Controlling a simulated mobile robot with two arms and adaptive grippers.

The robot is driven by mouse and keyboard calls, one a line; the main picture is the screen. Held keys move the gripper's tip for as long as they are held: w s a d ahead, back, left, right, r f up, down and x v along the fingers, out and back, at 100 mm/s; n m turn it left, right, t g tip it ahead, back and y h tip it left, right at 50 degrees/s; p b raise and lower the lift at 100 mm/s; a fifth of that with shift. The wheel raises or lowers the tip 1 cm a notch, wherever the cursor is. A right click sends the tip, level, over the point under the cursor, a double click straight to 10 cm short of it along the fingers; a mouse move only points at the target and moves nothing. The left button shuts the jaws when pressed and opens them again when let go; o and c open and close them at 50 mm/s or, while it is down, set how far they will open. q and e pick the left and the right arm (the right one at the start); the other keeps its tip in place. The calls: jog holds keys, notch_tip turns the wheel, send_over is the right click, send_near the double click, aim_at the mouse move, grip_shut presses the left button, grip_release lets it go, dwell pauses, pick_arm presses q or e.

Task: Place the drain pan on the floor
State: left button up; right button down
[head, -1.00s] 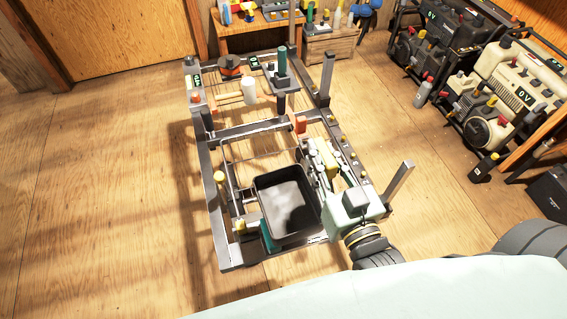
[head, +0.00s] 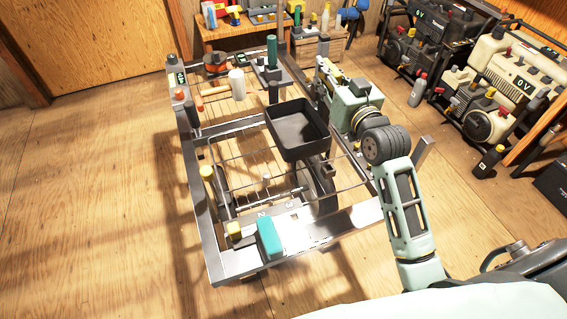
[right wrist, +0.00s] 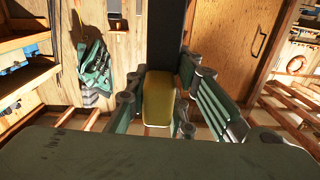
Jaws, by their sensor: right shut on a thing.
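The drain pan (head: 298,146) is a black, open, rectangular tray. In the head view it is held above the metal frame, roughly level, and its inside looks empty. My right gripper (head: 323,88) is at the pan's far right side and is shut on it. The fingertips on the pan's edge are partly hidden in the head view. In the right wrist view the green finger links stand on both sides of a yellow pad, with a dark upright strip behind it. The wooden floor (head: 95,200) is bare left of the frame. My left gripper is not in view.
The grey metal frame (head: 205,225) with wire shelves stands under the pan. Generators (head: 490,115) stand at the right. The floor on the left is free.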

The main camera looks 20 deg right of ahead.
jog(key=shift+w+d+r, duration=0.15)
jog(key=shift+w, duration=0.15)
jog(key=shift+w+a, duration=0.15)
jog(key=shift+a, duration=0.1)
jog(key=w+a+f+b, duration=0.2)
jog(key=w+a+f, duration=0.3)
jog(key=a, duration=0.4)
jog(key=b, duration=0.1)
send_over(281, 124)
notch_tip(281, 124, down, 5)
jog(key=shift+f, duration=0.15)
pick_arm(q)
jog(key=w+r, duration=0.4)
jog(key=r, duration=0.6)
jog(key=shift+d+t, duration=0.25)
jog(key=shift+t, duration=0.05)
pick_arm(e)
jog(key=shift+f, duration=0.15)
jog(key=c, duration=2)
grip_release()
jog(key=shift+f, duration=0.35)
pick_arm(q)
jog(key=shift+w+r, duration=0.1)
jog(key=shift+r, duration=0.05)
pick_arm(e)
jog(key=o, duration=0.5)
jog(key=shift+s, duration=0.1)
jog(key=shift+c, duration=0.2)
